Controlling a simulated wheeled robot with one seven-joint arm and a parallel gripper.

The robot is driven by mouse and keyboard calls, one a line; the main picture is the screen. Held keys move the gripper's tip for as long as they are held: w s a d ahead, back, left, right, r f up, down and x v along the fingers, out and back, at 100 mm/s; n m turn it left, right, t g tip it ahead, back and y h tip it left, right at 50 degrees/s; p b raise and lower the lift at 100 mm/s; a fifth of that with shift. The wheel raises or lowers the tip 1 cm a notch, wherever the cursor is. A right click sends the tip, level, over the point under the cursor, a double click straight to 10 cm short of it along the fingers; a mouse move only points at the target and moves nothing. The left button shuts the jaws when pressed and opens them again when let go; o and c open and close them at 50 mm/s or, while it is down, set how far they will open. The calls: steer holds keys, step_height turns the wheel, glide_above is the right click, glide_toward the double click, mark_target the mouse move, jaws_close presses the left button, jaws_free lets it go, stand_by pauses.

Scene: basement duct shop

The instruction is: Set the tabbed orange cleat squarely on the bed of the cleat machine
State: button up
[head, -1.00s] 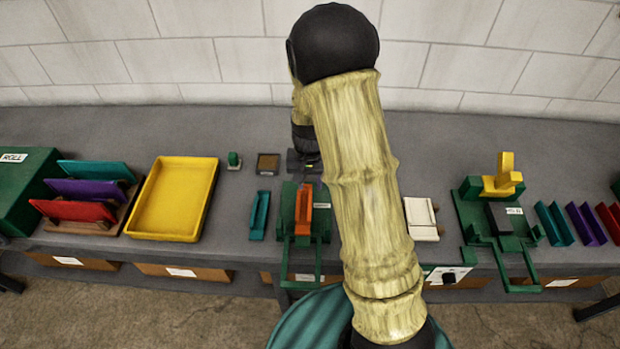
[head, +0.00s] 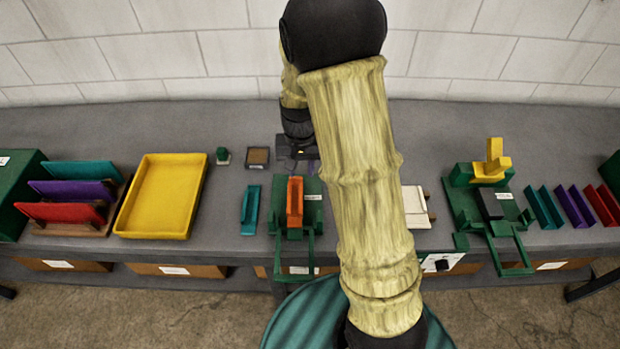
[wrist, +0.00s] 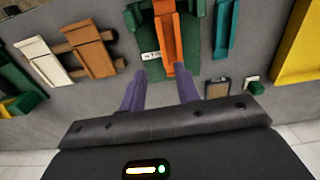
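The orange cleat (head: 295,202) lies lengthwise on a green bench machine (head: 312,188) near the middle of the bench. In the wrist view the orange cleat (wrist: 169,40) lies along the green machine (wrist: 198,38), beside a white label too small to read surely. Its tabs cannot be made out. My gripper (wrist: 160,90) has two purple fingers, spread apart with nothing between them. It is behind the cleat's far end, apart from it. In the head view my gripper (head: 300,163) is small and partly dark. A second green machine (head: 464,208) stands to the right, holding a yellow piece (head: 491,165).
A teal channel (head: 250,210) lies left of the middle machine. A yellow tray (head: 162,200) and a rack of coloured strips (head: 62,228) are further left. The bench behind is mostly clear.

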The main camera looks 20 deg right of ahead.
steer(key=s+r+n+t, duration=0.2)
steer(key=s+r, duration=0.5)
steer(key=s, duration=0.6)
steer(key=shift+s+r+n, duration=0.15)
steer(key=shift+n, duration=0.45)
steer(key=shift+f+b, duration=0.7)
